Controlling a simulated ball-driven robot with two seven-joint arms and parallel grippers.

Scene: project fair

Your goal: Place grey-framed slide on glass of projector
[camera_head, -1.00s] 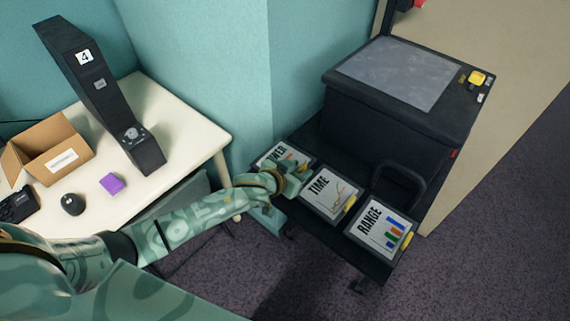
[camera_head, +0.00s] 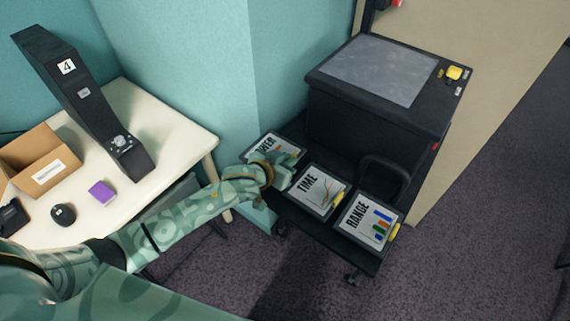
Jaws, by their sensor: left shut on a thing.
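The projector (camera_head: 375,125) is a dark box on a black cart, with a flat grey glass (camera_head: 382,70) on top that is bare. Three slides with printed charts are at the cart's front shelf: POWER (camera_head: 263,146), TIME (camera_head: 309,184) and RANGE (camera_head: 357,215). TIME and RANGE lie flat with yellow tabs at their right edges. Frame shades are hard to tell apart. My left gripper (camera_head: 288,170) is shut at the near right edge of the POWER slide and hides that edge and part of its chart. My right gripper is not in view.
A black handle (camera_head: 385,180) rises between the shelf and the projector. A yellow knob (camera_head: 454,72) sits beside the glass. At left, a white table (camera_head: 165,135) bears a tall black device, a cardboard box, a purple block and a black mouse-like object. A teal wall stands behind.

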